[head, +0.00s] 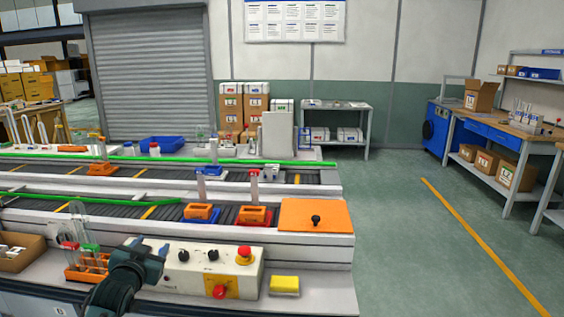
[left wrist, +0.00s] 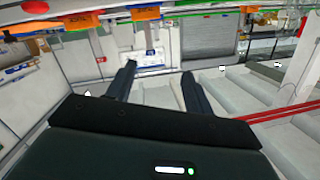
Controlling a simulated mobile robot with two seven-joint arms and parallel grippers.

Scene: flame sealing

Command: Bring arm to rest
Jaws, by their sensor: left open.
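My left gripper (head: 146,252) is low at the left of the head view, in front of the control box's left end and just right of the tube rack. In the left wrist view my left gripper (left wrist: 159,70) has its two dark fingers spread apart, with nothing between them. The wrist view looks tilted, with orange pieces along its top edge. My right gripper is not in view.
A control box (head: 180,280) with knobs and red buttons stands beside the gripper. An orange rack (head: 88,268) with capped tubes is left of it, a yellow sponge (head: 284,284) to the right. Conveyors with orange carriers (head: 252,215) run behind. Floor on the right is clear.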

